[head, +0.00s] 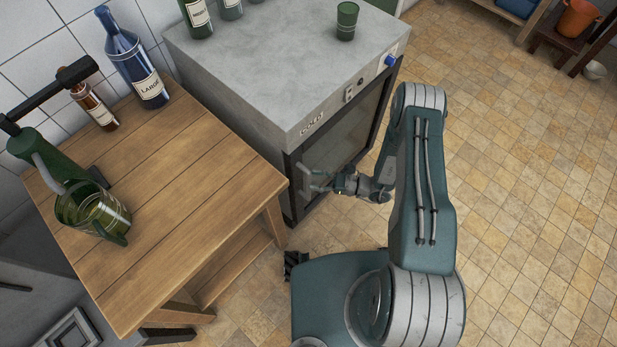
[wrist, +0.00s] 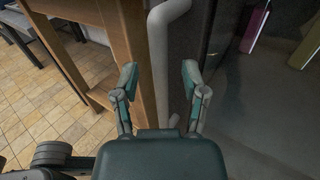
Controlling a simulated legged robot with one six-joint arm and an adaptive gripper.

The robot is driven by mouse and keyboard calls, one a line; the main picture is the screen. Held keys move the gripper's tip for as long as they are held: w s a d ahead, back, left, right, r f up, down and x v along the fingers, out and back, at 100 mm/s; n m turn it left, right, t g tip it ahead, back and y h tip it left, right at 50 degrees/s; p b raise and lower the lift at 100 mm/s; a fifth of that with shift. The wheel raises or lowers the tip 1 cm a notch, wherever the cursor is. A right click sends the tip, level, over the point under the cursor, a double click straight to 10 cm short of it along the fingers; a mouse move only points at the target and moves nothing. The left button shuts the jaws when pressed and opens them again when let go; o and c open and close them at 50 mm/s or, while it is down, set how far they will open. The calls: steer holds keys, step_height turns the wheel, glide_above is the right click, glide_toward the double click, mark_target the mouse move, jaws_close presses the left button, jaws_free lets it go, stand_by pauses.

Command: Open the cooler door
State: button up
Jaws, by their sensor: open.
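The cooler (head: 255,60) is a grey box with a dark-framed glass door (head: 345,135) on its front, which looks shut. My gripper (head: 318,181) is open in front of the door's near, left side. In the wrist view, a pale grey vertical bar (wrist: 158,60), bent to the right at its top, shows between the two fingers of my gripper (wrist: 159,75). It looks like the door handle. The fingers stand apart on either side of it, and I cannot tell whether they touch it. The dark door frame (wrist: 203,30) is just to the right.
A wooden table (head: 175,190) stands close left of the cooler, bearing a blue bottle (head: 137,65), a brown bottle (head: 97,108) and a green jug (head: 95,215). A green cup (head: 346,22) stands on the cooler. The tiled floor (head: 520,180) at right is clear.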

steer(key=shift+w+a, duration=0.25)
steer(key=shift+a, duration=0.95)
jaws_close()
steer(key=shift+s+d, duration=0.1)
steer(key=shift+d, duration=0.05)
